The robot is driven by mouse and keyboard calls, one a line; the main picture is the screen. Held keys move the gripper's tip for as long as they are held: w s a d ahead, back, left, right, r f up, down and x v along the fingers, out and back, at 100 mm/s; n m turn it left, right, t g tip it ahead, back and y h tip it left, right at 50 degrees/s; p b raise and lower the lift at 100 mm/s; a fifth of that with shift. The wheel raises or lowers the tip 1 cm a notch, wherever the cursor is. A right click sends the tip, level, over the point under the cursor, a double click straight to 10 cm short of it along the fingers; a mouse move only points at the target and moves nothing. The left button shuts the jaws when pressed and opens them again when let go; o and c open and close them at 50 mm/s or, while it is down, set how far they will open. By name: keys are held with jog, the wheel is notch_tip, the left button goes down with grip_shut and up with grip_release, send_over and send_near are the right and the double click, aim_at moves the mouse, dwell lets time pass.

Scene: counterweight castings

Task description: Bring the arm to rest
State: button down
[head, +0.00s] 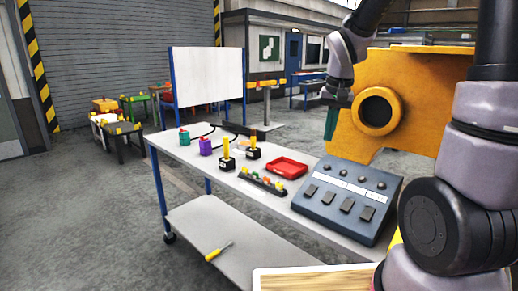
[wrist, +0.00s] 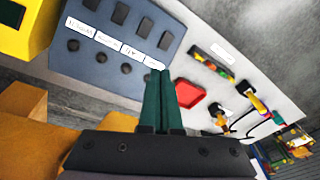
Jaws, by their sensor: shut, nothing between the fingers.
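My gripper (head: 331,123) hangs from my arm above the far side of the table, left of the yellow casting, in the head view. In the wrist view its two green fingers (wrist: 161,88) lie side by side, shut and empty. In that view the fingertips overlap the edge of the grey control panel (wrist: 112,45), but they appear clear of it. The same sloped panel, with several dark buttons, sits at the table's right end in the head view (head: 347,199). My arm links fill the right of the head view.
The white table (head: 215,163) carries a red tray (head: 287,168), a rack of small parts (head: 262,183), and green (head: 184,137) and purple (head: 205,146) blocks. A yellow casting (head: 420,85) with a round hole stands behind the panel. A screwdriver (head: 219,251) lies on the lower shelf.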

jog(key=s+d+r+t+y, duration=0.1)
jog(key=s+r+t, duration=0.4)
jog(key=s+r, duration=0.8)
jog(key=shift+s+d+r+m+y, duration=0.3)
jog(key=shift+s+d+r, duration=0.1)
jog(key=shift+s+d, duration=0.6)
jog(key=shift+a, duration=0.15)
